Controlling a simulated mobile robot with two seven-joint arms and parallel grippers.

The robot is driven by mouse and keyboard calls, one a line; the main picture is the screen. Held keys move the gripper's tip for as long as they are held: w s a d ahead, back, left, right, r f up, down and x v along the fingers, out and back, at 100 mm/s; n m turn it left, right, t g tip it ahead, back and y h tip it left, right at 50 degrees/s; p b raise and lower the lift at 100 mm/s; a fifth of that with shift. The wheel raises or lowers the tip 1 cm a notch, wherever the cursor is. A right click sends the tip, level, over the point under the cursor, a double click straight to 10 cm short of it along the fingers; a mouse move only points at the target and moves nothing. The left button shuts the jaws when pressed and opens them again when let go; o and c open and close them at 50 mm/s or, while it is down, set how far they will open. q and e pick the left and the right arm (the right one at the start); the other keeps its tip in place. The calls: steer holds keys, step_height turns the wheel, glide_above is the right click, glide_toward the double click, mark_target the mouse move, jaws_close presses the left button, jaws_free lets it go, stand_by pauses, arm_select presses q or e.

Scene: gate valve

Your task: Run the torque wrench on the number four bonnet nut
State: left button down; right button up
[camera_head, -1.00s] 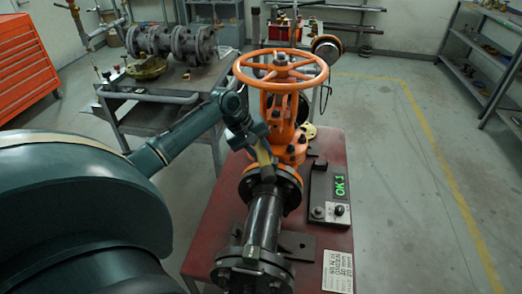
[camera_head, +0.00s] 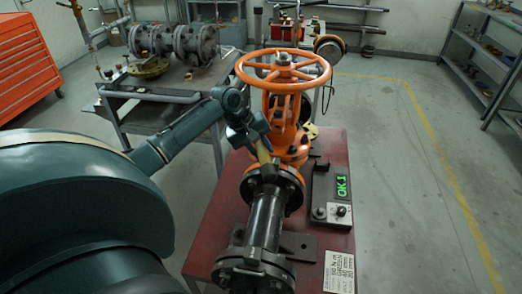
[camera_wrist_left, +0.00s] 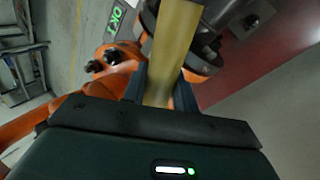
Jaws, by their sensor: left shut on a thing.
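An orange gate valve with an orange handwheel (camera_head: 283,70) stands on a dark red bench. Its bonnet flange (camera_head: 291,150) carries dark nuts; I cannot read which is number four. My left gripper (camera_head: 261,146) is at the left side of the bonnet, over the pipe flange. In the left wrist view my left gripper (camera_wrist_left: 160,95) is shut on a flat yellow-tan bar (camera_wrist_left: 174,45), which I take to be the torque wrench. The wrench's far end is hidden, so I cannot tell whether it sits on a nut. My right gripper is out of view.
A dark box (camera_head: 328,213) with a green display reading "OK 1" stands right of the valve. A label plate (camera_head: 339,271) lies in front of it. A black flanged pipe (camera_head: 265,222) runs toward me. A grey workbench (camera_head: 190,105) is behind left; the floor at right is clear.

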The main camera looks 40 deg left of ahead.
arm_select(q)
steer(key=shift+r, duration=2)
